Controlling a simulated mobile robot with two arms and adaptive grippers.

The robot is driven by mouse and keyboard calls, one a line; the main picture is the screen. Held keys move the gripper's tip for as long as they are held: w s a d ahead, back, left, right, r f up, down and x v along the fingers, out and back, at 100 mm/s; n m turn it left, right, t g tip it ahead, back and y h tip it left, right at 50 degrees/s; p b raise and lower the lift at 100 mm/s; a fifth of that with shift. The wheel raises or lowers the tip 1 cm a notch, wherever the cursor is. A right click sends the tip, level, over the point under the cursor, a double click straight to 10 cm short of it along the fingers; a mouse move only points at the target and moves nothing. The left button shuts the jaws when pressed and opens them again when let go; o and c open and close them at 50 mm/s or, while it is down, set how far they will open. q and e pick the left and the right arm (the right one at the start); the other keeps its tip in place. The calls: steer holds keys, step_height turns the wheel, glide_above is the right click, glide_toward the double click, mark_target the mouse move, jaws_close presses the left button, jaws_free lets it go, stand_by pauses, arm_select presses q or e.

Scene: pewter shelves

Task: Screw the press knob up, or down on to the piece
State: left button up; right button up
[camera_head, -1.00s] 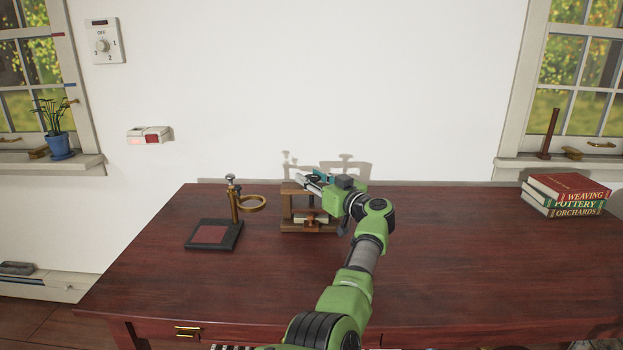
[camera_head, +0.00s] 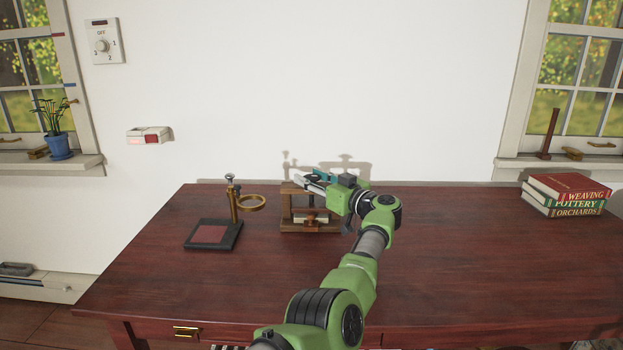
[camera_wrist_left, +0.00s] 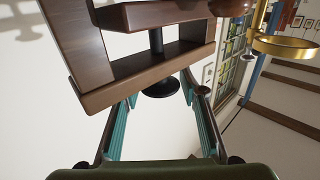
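The wooden press (camera_head: 287,212) stands on the table, its small upright frame left of my left wrist. A pale and reddish-brown piece (camera_head: 311,219) shows low inside it. In the left wrist view the press's wooden beam (camera_wrist_left: 125,87) is close, with a dark screw shaft (camera_wrist_left: 156,42) beyond it. The round black press knob (camera_wrist_left: 160,88) sticks out from the beam. My left gripper (camera_head: 308,184) is at the top of the press. In the wrist view its teal fingers (camera_wrist_left: 160,90) stand apart on either side of the knob, with gaps visible. My right gripper is not in view.
A brass ring stand (camera_head: 235,207) on a dark base with a red pad stands left of the press. Books (camera_head: 564,195) are stacked at the far right. The table (camera_head: 470,260) is clear between the press and the books.

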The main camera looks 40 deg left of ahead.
arm_select(q)
steer(key=shift+o, duration=0.3)
steer(key=shift+d, duration=0.2)
steer(key=v, duration=1.1)
steer(key=shift+d, duration=0.3)
steer(key=shift+s, duration=0.1)
